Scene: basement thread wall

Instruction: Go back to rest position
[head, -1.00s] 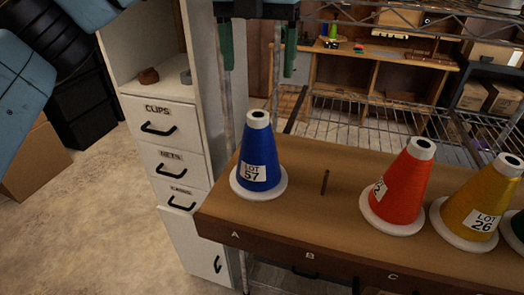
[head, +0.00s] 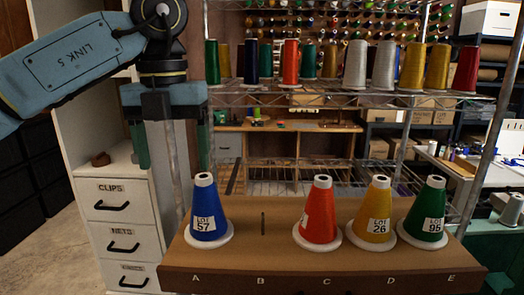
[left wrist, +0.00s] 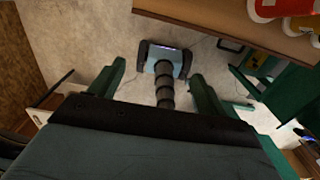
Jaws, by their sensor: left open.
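My left gripper (head: 173,148) hangs with its green fingers pointing down, wide apart and with nothing between them. In the head view it appears just left of and above the blue cone (head: 208,215), marked LOT 57, apart from it. The left wrist view also shows the open fingers (left wrist: 160,85) above the floor, with the bench edge at the upper right. The blue cone stands upright near label A. A red cone (head: 320,213), a yellow cone (head: 376,213) and a green cone (head: 427,212) stand upright to its right. My right gripper is out of view.
The wooden bench (head: 280,278) carries labels A to E, with a bare upright peg (head: 263,222) at B. A white drawer cabinet (head: 112,235) stands left of it. A wire rack (head: 340,98) with several spools is behind. Floor (head: 55,245) shows clear at the left.

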